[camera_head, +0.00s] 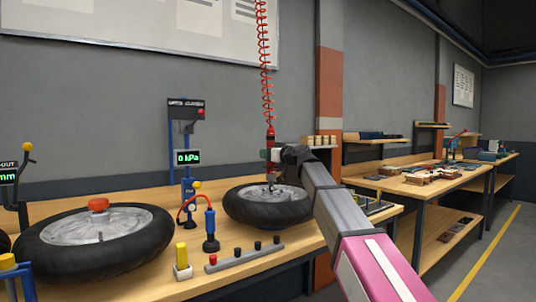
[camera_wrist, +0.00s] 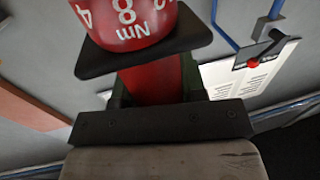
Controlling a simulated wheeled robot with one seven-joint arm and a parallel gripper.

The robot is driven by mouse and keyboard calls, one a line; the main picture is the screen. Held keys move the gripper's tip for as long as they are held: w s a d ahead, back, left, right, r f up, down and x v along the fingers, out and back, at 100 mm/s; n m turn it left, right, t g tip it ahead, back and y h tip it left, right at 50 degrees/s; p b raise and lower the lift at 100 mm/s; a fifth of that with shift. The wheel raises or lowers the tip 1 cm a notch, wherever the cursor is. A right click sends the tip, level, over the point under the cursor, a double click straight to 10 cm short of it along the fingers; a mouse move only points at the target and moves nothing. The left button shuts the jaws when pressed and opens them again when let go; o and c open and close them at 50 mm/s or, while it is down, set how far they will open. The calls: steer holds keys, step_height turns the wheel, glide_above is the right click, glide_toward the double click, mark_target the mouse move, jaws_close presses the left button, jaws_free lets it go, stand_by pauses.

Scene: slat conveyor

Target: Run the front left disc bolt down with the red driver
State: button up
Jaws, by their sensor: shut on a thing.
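The red driver (camera_head: 270,135) hangs upright on a red coiled cord, above the right-hand wheel (camera_head: 238,208). My gripper (camera_head: 273,154) reaches in from the right and is shut on the driver. In the wrist view the driver's red body (camera_wrist: 150,83) sits between dark jaw parts, with white markings "8" and "Nm" on its wider end. The driver's lower end reaches down to the wheel's grey disc and hub area. The disc bolts are too small to make out, and I cannot tell whether the tip touches one.
Another wheel (camera_head: 150,250) with a red knob (camera_head: 98,204) lies at the left of the bench.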

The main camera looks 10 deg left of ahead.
steer(key=shift+r, duration=0.7)
stand_by(7.2)
